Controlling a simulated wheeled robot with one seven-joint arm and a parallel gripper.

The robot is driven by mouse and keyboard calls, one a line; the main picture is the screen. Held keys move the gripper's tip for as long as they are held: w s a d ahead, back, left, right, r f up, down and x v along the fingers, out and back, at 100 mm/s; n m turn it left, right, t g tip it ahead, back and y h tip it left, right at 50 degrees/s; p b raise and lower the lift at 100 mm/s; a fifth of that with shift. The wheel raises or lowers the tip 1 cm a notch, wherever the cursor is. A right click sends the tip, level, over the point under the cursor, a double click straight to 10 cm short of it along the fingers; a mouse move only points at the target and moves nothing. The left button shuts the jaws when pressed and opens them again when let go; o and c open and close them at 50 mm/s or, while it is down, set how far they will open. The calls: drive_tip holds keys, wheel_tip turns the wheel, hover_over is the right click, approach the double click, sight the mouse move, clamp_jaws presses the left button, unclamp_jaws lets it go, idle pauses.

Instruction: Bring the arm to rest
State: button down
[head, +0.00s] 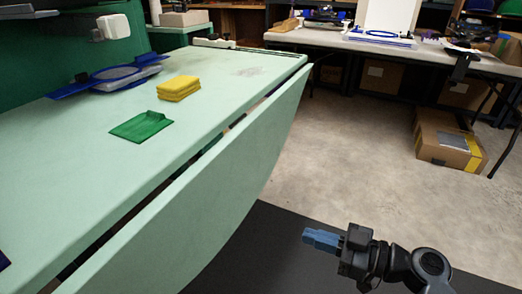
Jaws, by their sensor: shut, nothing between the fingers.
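My gripper (308,236) shows at the lower right of the head view, at the end of my dark arm. Its blue fingers are shut and point left, with nothing held. It is over the dark floor area, to the right of the pale green table (200,180) and apart from it. A folded yellow cloth (179,88) and a flat green cloth (141,127) lie on the table, well away from my gripper.
The table's hanging side panel (215,205) runs beside my gripper. A blue and grey item (112,76) lies at the table's back. A cardboard box (448,143) stands on the floor at right, below a white table (340,40). The concrete floor (350,160) between is clear.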

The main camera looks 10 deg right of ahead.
drive_tip(key=s+f+m+h, duration=0.75)
drive_tip(key=s+f, duration=0.35)
drive_tip(key=s, duration=0.3)
drive_tip(key=s+d+r+m+t+h, duration=0.1)
drive_tip(key=s+d+r+m+h, duration=0.15)
drive_tip(key=s, duration=0.45)
drive_tip(key=s+d+r+m+t+h, duration=0.1)
drive_tip(key=s+d+r+h, duration=0.15)
drive_tip(key=s, duration=0.45)
drive_tip(key=s+r+t+h, duration=0.1)
drive_tip(key=s+r, duration=0.3)
drive_tip(key=r, duration=0.2)
drive_tip(key=s+r+t, duration=0.2)
drive_tip(key=s+r, duration=0.1)
drive_tip(key=r, duration=0.4)
wheel_tip(320, 180, up, 30)
drive_tip(key=p, duration=2.9)
drive_tip(key=shift+a+f, duration=0.15)
drive_tip(key=shift+a, duration=0.3)
